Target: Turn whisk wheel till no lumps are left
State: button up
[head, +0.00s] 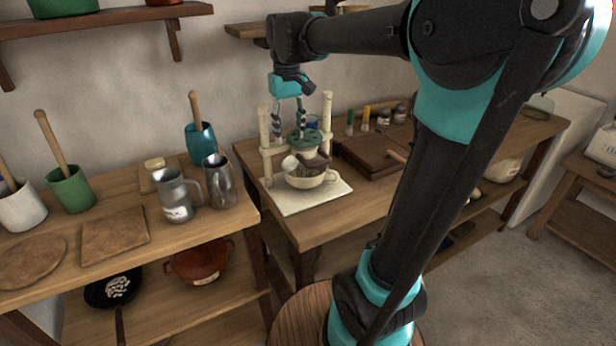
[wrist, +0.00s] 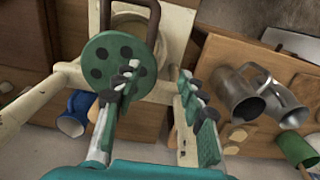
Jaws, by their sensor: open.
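The whisk stand is a cream frame (head: 265,150) with two posts on a pale base (head: 297,205), on the wooden counter. Its green whisk wheel (head: 305,138), pierced with round holes, lies between the posts; it also shows in the wrist view (wrist: 118,62). A cream bowl (head: 306,182) sits under it, with dark whisk parts over it. My gripper (head: 288,108) points down just above the wheel. In the wrist view my gripper (wrist: 158,85) is open, its left finger overlapping the wheel's lower edge and its right finger to the right of it. The bowl's contents are hidden, so I cannot tell about lumps.
Metal jugs (head: 177,195) stand left of the stand, with a blue crock (head: 201,142) behind. A brown wooden box (head: 370,155) stands close on the right. Small jars and brushes line the back of the counter. The counter's front edge is clear.

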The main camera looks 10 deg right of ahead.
notch_tip(320, 180, up, 7)
jog(key=shift+f, duration=0.15)
dwell(0.4)
jog(key=shift+s, duration=0.1)
